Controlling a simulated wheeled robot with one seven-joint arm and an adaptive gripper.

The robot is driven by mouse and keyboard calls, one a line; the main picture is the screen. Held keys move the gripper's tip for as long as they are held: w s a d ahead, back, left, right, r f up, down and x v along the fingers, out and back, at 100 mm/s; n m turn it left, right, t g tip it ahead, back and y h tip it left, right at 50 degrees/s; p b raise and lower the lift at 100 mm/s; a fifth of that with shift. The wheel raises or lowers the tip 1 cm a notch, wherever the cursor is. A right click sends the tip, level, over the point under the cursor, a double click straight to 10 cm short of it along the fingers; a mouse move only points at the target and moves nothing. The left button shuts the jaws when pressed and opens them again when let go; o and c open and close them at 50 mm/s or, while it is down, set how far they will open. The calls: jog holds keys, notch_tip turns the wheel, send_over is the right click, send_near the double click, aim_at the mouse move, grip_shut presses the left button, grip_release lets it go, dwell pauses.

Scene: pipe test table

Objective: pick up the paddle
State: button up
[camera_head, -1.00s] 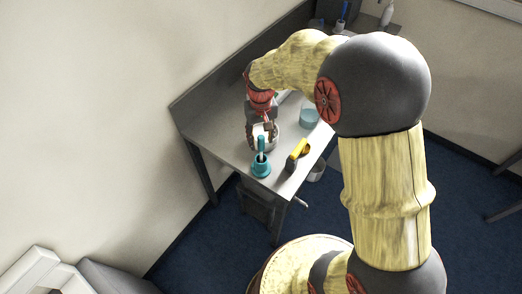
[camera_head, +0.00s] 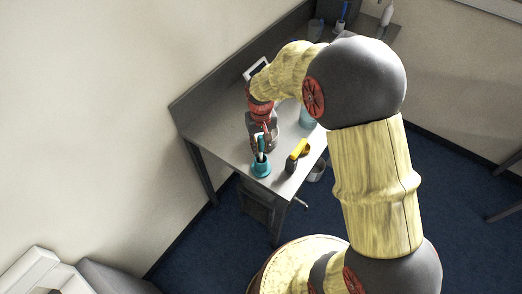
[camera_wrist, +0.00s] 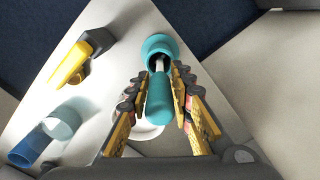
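The paddle (camera_wrist: 159,104) shows as a rounded teal handle with a pale shaft. It stands in a teal holder (camera_wrist: 155,46), and its lower end is hidden inside. In the head view the handle (camera_head: 261,144) rises from the holder (camera_head: 261,168) near the table's front corner. My gripper (camera_wrist: 160,82) is open, with one finger on each side of the handle. A narrow gap seems to show at the fingertips; contact is hard to judge. In the head view my gripper (camera_head: 264,138) is right behind the handle.
A yellow and black tool (camera_wrist: 80,60) stands beside the holder on the grey table (camera_head: 225,125). A white round bowl (camera_wrist: 143,132) sits partly hidden under my gripper. The table edge is close to the holder.

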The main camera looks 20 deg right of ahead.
aim_at(261, 136)
grip_shut()
jog(key=shift+r, duration=0.15)
notch_tip(261, 136, up, 10)
jog(key=shift+f+p, duration=0.1)
jog(key=shift+p, duration=0.2)
jog(key=shift+c, duration=0.4)
grip_release()
jog(key=c, duration=0.4)
grip_shut()
